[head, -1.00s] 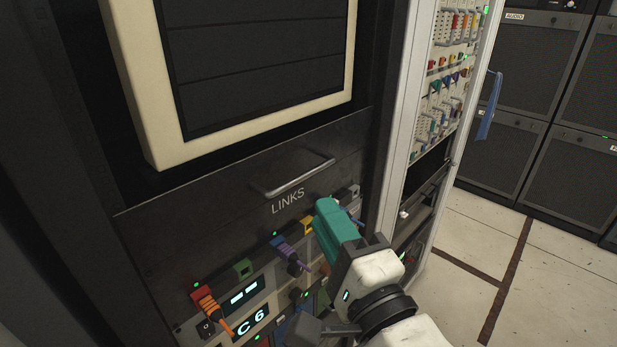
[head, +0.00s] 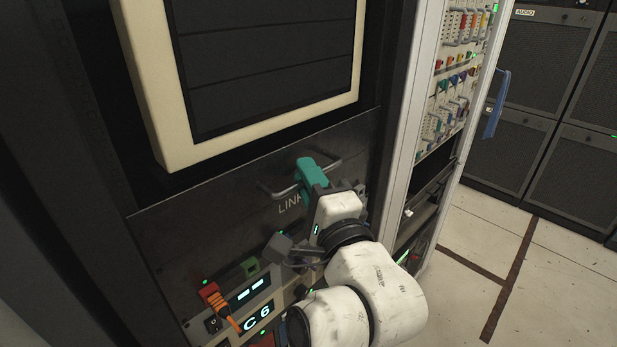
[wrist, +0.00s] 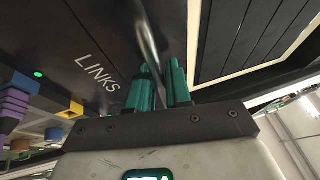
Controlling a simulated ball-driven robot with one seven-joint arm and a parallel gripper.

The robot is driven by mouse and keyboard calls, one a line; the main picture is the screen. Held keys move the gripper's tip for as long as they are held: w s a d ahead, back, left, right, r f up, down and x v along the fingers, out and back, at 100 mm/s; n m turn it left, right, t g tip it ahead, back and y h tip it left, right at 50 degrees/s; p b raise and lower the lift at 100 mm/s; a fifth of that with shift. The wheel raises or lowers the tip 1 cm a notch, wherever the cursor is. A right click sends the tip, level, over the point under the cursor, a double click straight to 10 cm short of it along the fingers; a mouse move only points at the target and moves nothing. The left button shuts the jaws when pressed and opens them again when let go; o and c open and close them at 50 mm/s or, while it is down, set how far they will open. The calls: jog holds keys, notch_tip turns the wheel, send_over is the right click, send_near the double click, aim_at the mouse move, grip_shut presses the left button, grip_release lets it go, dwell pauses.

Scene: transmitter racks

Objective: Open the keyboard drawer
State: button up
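The drawer front is a dark panel (head: 215,226) below the monitor, marked LINKS, and it looks flush with the rack. Its metal bar handle (head: 275,190) runs across the panel above the lettering. My gripper (head: 308,165) has teal fingers and is at the handle, right of its middle. In the wrist view the handle bar (wrist: 149,35) passes between the two close-set fingers (wrist: 161,72). They look shut on it, with little gap seen. My gripper hides part of the handle and the end of the lettering.
A cream-framed monitor (head: 175,105) is just above the panel. Below are coloured plugs, an orange cable (head: 222,312) and a C6 display (head: 257,318), close under my arm. A pale rack post (head: 402,130) stands right. Open floor (head: 480,235) lies beyond it.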

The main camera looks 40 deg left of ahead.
grip_shut()
